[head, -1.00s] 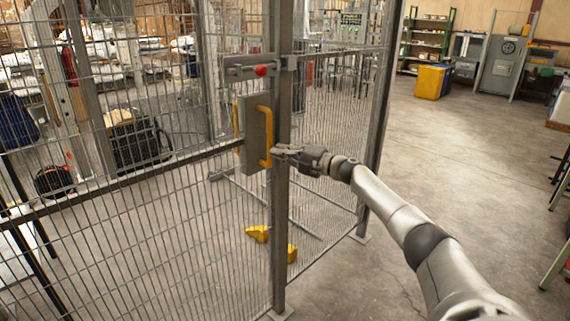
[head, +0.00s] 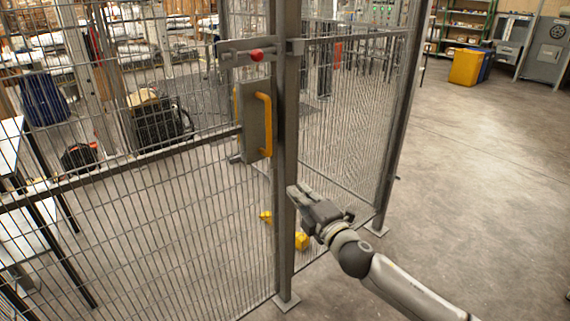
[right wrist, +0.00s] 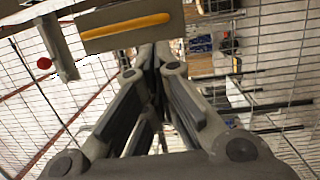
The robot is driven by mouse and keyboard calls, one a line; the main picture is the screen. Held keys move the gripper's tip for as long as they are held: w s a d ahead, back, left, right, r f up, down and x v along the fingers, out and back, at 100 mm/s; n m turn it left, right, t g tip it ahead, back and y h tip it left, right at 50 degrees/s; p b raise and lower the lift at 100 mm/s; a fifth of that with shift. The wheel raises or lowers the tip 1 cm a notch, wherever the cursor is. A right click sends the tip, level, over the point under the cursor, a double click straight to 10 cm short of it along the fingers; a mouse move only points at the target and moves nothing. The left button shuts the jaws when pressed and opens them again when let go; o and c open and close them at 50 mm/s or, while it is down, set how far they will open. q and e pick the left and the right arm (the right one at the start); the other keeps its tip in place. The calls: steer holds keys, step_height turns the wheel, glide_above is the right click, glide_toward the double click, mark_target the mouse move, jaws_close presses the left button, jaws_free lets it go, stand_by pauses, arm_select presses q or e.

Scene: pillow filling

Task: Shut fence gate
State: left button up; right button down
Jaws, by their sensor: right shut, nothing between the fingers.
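The fence gate (head: 150,165) is a grey wire-mesh panel standing close against the grey post (head: 287,135). Its plate carries a yellow handle (head: 265,124), which also shows in the right wrist view (right wrist: 125,25). Above it, a grey bolt (head: 236,52) with a red knob (head: 257,56) reaches across to the post; whether it is engaged, I cannot tell. The red knob also shows in the right wrist view (right wrist: 44,63). My right gripper (head: 294,190) is shut and empty, below the handle and at or in front of the post. My left gripper is not in view.
A fixed mesh panel (head: 345,110) runs from the post to a second post (head: 400,130). Yellow blocks (head: 302,240) sit low behind the mesh. Open concrete floor (head: 480,170) lies to the right. A yellow bin (head: 466,67) stands at the back.

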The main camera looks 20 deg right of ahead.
steer(key=w+a+b, duration=0.2)
steer(key=w, duration=1.1)
steer(key=shift+w+r+b, duration=0.3)
steer(key=shift+r+b, duration=0.1)
steer(key=shift+w, duration=0.1)
